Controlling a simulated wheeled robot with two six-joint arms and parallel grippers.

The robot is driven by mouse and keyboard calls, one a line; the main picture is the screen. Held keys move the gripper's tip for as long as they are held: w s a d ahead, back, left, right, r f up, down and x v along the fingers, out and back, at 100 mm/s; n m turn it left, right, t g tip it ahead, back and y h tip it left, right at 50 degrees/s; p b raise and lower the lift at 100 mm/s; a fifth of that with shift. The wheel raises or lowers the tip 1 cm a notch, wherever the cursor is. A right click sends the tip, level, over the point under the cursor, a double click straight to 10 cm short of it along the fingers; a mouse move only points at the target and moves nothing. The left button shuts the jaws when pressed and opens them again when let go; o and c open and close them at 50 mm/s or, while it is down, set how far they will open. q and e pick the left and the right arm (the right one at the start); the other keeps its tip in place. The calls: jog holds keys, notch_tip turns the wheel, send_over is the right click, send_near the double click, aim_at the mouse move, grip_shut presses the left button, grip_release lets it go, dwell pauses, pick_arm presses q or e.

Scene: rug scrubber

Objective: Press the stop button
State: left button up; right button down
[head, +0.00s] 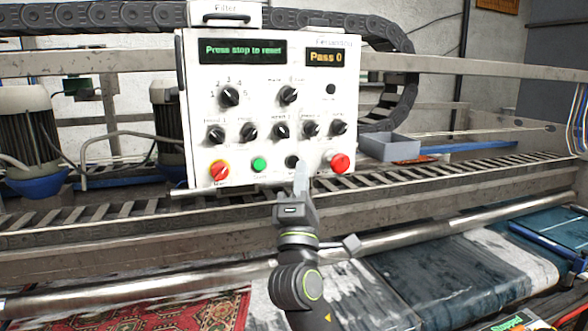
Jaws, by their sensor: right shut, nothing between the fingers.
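The white control panel (270,135) stands upright in the middle of the head view. Its green display reads "Press stop to reset", and a smaller one reads "Pass 0". A round red button (340,163), which looks like the stop button, sits at the lower right of the panel; its label is too small to read. My right gripper (301,168) is shut and empty, pointing up at the panel's lower edge. In the picture its tip lies left of the red button, partly over a black button (292,161). I cannot tell whether it touches the panel. My left gripper is not in view.
A green button (259,164) and a red-and-yellow rotary switch (219,171) are on the panel's lower left. Several black knobs sit above. A grey bin (389,147) stands right of the panel. A metal rail and roller (440,232) cross below, over a red rug (190,312).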

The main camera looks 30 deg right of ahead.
aim_at(293, 161)
jog(key=shift+w+d, duration=0.25)
jog(key=shift+w, duration=0.75)
jog(key=shift+w+b, duration=0.15)
jog(key=shift+b, duration=0.2)
dwell(1.1)
jog(key=shift+w, duration=0.25)
